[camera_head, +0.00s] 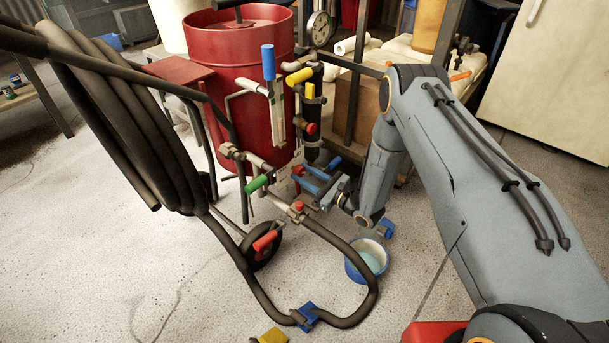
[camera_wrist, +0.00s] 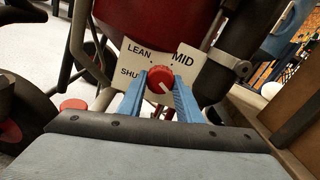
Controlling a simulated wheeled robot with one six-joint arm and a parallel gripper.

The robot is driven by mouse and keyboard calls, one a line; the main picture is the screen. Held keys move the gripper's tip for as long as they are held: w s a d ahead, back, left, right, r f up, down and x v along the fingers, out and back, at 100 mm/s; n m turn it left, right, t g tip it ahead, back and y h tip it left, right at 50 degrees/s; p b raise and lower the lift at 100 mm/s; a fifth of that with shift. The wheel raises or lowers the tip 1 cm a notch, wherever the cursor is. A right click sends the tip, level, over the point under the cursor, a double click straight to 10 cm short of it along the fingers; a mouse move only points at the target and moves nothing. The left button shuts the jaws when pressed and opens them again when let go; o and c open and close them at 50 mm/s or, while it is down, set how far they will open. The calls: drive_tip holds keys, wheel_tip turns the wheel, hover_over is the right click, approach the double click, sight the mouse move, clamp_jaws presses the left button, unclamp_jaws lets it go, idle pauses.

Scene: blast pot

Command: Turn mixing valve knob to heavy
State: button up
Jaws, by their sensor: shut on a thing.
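The red mixing valve knob (camera_wrist: 160,76) is in the middle of the wrist view, in front of a white label plate (camera_wrist: 139,60). The plate reads LEAN at upper left, MID at upper right and a cut-off "SHU" at left. A pale line on the knob's face slants to the lower right. No heavy mark is readable; the plate's lower right is behind a finger. My gripper (camera_wrist: 158,88) has its blue fingers on the knob's left and right sides, shut on it. In the head view, my gripper (camera_head: 311,180) reaches in low beside the red pot (camera_head: 246,85).
A hose cart (camera_head: 115,105) with coiled black hose stands at left. A dark pipe (camera_wrist: 228,68) rises right of the plate.

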drive_tip(key=o, duration=0.9)
drive_tip(key=shift+s+f, duration=0.15)
drive_tip(key=shift+s, duration=0.05)
drive_tip(key=shift+o, duration=0.7)
drive_tip(key=p+v, duration=0.2)
drive_tip(key=v, duration=0.5)
drive_tip(key=shift+s+d, duration=0.25)
drive_tip(key=shift+d, duration=0.05)
